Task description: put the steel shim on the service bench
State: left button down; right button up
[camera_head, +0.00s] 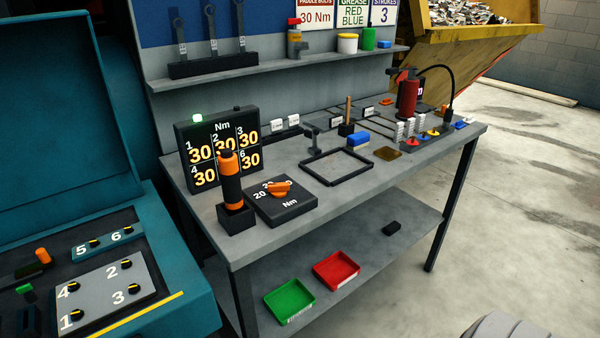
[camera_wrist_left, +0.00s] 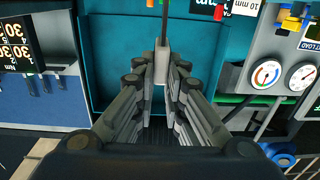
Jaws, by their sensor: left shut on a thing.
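The service bench (camera_head: 425,160) is the grey two-level table across the middle of the head view. In the left wrist view, my left gripper (camera_wrist_left: 161,75) points at a teal panel, its fingers closed on a thin light grey piece with a narrow dark strip rising from it. I take this piece to be the steel shim (camera_wrist_left: 162,62); most of it is hidden between the fingers. The left gripper is not in the head view, so its distance from the bench cannot be told. My right gripper is in neither view.
Green (camera_head: 290,301) and red (camera_head: 336,270) trays lie below.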

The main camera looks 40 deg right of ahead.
aim_at(343, 170)
jog(key=l, duration=1.6)
